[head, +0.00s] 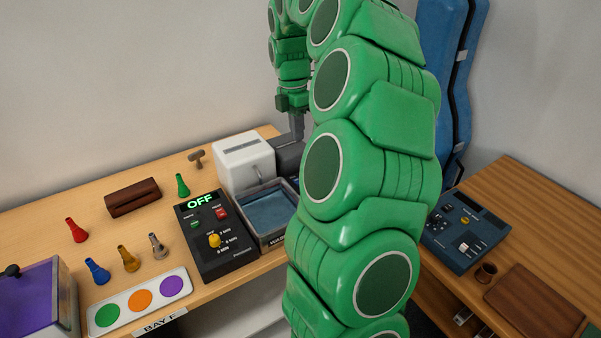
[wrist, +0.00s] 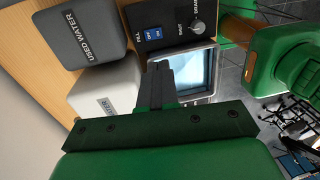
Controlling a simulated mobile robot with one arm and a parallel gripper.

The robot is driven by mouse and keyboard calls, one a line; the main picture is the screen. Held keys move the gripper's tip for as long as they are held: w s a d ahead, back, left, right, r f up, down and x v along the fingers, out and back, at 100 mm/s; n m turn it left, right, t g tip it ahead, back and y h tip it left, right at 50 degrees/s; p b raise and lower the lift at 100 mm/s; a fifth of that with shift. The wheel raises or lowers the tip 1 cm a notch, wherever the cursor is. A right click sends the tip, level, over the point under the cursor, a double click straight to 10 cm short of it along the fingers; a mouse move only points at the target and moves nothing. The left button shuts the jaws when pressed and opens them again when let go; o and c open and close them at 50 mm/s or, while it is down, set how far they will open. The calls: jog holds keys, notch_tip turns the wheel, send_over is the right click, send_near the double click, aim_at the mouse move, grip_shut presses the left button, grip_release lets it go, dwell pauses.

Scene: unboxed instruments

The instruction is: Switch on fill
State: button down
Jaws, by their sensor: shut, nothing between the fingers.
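The fill switch (wrist: 155,33) is a small blue rocker beside the lettering FILL on a black panel (wrist: 174,42) in the wrist view. Its pressed side is too small to tell. A round knob (wrist: 198,28) labelled SHUT and DRAIN sits to its right on the same panel. My gripper (wrist: 159,66) is shut and empty, its fingertips just below the switch in the picture; I cannot tell whether they touch anything.
A water-filled basin (head: 290,205) adjoins the panel. The white tank (head: 243,163) and a dark grey USED WATER tank (wrist: 76,36) stand close to my gripper. A black control box (head: 230,258) showing OFF stands left of the basin. Several coloured small pieces lie further left.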

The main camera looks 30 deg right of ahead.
aim_at(298, 181)
jog(key=shift+f, duration=0.1)
jog(key=f, duration=0.4)
jog(key=s+f, duration=0.1)
jog(key=f, duration=0.8)
jog(key=shift+s+f, duration=0.35)
jog(key=shift+f, duration=0.05)
jog(key=shift+s, duration=0.15)
jog(key=shift+f, duration=0.1)
jog(key=shift+w, duration=0.2)
jog(key=shift+w, duration=0.65)
